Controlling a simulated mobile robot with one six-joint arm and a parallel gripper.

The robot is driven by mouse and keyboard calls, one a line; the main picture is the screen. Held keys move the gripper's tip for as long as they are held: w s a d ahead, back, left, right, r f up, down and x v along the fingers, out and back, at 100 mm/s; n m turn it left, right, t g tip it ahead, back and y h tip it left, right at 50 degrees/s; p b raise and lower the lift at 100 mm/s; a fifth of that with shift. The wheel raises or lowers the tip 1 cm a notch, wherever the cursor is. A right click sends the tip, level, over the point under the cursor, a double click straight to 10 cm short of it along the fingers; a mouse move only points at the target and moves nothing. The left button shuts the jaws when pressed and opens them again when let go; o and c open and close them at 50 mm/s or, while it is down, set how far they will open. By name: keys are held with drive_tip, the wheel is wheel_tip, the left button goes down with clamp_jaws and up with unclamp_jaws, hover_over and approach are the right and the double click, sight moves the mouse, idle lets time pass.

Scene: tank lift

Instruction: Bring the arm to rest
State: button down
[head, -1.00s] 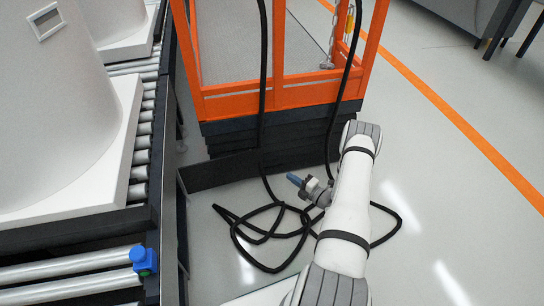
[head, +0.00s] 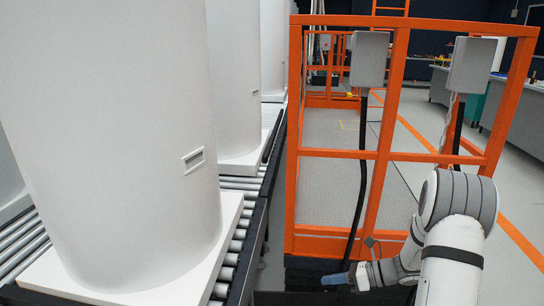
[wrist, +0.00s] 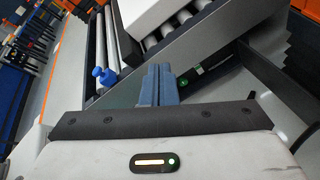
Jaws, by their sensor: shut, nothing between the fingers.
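My gripper (head: 335,279) shows at the lower middle of the head view, with blue fingers pointing left, in front of the base of the orange lift cage (head: 399,95). The fingers also show in the wrist view (wrist: 158,84), side by side and shut, with nothing between them. My white arm bends down from the right side of the head view to the gripper. The gripper appears apart from the cage and the conveyor.
A roller conveyor (head: 236,240) with large white tanks (head: 120,130) fills the left. Grey boxes (head: 369,58) hang on the cage rails, with black cables hanging down. Open floor (head: 520,200) lies at the right, with an orange line. Blue knobs (wrist: 108,78) show on the conveyor in the wrist view.

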drive_tip(key=s+a+r+n+h+p, duration=0.1)
drive_tip(key=s+r+n+h+p, duration=0.5)
drive_tip(key=s+r+n, duration=0.5)
drive_tip(key=s+r+n+h+p, duration=0.7)
drive_tip(key=s+r+n+p, duration=0.4)
drive_tip(key=r, duration=1.4)
drive_tip(key=s+n, duration=0.1)
drive_tip(key=n, duration=0.3)
drive_tip(key=shift+s+a, duration=0.2)
drive_tip(key=shift+a, duration=0.2)
drive_tip(key=shift+r, duration=0.1)
